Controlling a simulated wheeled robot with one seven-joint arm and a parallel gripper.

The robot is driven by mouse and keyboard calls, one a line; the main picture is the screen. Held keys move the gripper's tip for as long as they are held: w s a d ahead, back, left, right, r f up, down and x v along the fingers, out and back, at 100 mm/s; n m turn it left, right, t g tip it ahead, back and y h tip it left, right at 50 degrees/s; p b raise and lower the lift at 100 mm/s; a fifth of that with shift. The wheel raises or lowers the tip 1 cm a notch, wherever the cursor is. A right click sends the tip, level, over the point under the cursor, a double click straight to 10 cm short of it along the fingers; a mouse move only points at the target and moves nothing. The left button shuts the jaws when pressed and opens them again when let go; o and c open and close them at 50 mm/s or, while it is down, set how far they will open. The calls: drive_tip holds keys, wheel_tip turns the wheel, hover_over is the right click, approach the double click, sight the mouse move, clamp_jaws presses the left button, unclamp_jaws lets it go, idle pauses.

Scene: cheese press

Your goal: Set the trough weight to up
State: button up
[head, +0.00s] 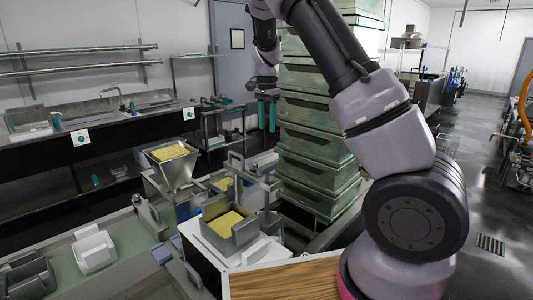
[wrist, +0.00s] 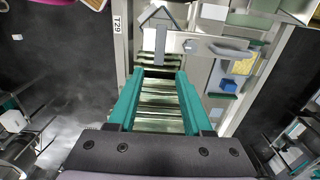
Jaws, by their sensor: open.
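My gripper (head: 266,117) points down in the head view, its two teal fingers apart with nothing between them. In the wrist view my gripper (wrist: 159,74) is also open and empty, over the pale slatted metal of a long frame. A grey handled piece (wrist: 160,42), possibly the trough weight, lies just beyond the fingertips, with a flat bar running right from it. In the head view a grey handled upright (head: 236,168) stands below and left of my gripper, apart from it; I cannot tell if it is the same piece.
A grey box with yellow contents (head: 230,222) stands in front of the handled upright. A metal hopper (head: 172,168) is to its left. A tall stack of green crates (head: 312,150) stands close to my arm. Open floor (wrist: 60,85) lies left in the wrist view.

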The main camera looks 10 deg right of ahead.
drive_tip(key=shift+s+a+f+n+g+h, duration=0.15)
drive_tip(key=shift+s+a+f+n+h, duration=0.2)
drive_tip(key=shift+f+n, duration=0.25)
drive_tip(key=shift+s+a+f+n+g+h, duration=0.15)
drive_tip(key=shift+s+f+n+h, duration=0.1)
drive_tip(key=shift+s+f+n, duration=0.25)
clamp_jaws()
drive_tip(key=s+a+f+n+t+h, duration=0.2)
drive_tip(key=a+f+n+h, duration=0.1)
drive_tip(key=n, duration=0.8)
drive_tip(key=s+a+f+n+t+h, duration=0.2)
drive_tip(key=a+f+n+t+h, duration=0.1)
drive_tip(key=n, duration=0.8)
drive_tip(key=s+a+f+n+t+h, duration=0.2)
drive_tip(key=a+f+n, duration=0.4)
drive_tip(key=n, duration=0.5)
wheel_tip(320, 180, down, 2)
drive_tip(key=shift+f+t+h, duration=0.1)
drive_tip(key=shift+t+h, duration=0.4)
drive_tip(key=shift+h, duration=0.8)
drive_tip(key=shift+f+n+t, duration=0.15)
drive_tip(key=shift+n+t, duration=0.15)
drive_tip(key=shift+n, duration=0.1)
drive_tip(key=x, duration=0.9)
drive_tip(key=shift+w+d+f, duration=0.15)
drive_tip(key=shift+w, duration=0.05)
